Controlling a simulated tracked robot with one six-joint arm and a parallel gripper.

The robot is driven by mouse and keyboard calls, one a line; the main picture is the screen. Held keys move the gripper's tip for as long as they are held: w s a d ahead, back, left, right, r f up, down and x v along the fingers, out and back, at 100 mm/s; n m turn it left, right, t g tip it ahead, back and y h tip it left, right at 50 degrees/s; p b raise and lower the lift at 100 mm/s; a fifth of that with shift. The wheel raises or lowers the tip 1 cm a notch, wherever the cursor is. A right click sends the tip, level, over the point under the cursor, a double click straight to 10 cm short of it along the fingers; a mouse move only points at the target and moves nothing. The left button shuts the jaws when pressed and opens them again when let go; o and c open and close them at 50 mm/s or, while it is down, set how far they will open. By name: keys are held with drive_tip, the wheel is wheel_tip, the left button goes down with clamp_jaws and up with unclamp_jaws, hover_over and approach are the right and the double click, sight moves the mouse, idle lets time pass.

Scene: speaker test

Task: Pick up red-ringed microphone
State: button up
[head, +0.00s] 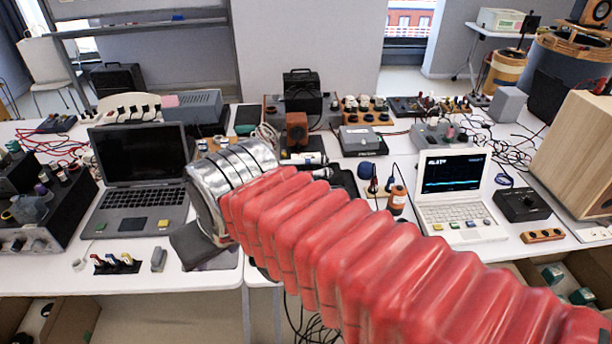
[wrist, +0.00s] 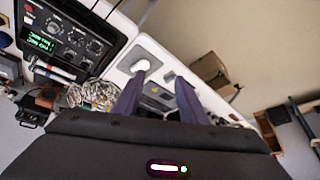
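I cannot make out a red-ringed microphone for certain in either view. In the head view, small white and dark stick-like things (head: 304,158) lie on the table behind my arm, too small to identify. In the wrist view, my gripper (wrist: 157,88) has its two dark fingers apart, with nothing held between them. A small white round thing (wrist: 140,66) shows near the left finger, and a grey device (wrist: 158,98) lies beyond the gap. In the head view, my red ribbed arm crosses the table and hides part of it.
A dark laptop (head: 140,185) stands left and a white laptop (head: 455,190) right. A black control box (head: 522,204) and a wooden speaker (head: 577,150) are at the right. Cables and devices crowd the table's back.

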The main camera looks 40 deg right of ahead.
drive_tip(key=w+d+r+m+g, duration=0.35)
drive_tip(key=w+d+m, duration=0.95)
drive_tip(key=w+d, duration=0.75)
drive_tip(key=d+f+m, duration=0.4)
drive_tip(key=d, duration=0.5)
drive_tip(key=w+d+f+m+y, duration=0.1)
drive_tip(key=d+f+m, duration=0.3)
drive_tip(key=d, duration=0.6)
drive_tip(key=d+f+m+y, duration=0.1)
drive_tip(key=d+f+m, duration=0.3)
drive_tip(key=d, duration=0.6)
drive_tip(key=shift+w+f, duration=0.4)
drive_tip(key=shift+f, duration=0.4)
hover_over(311, 172)
drive_tip(key=shift+d+f, duration=0.1)
drive_tip(key=shift+f, duration=4.05)
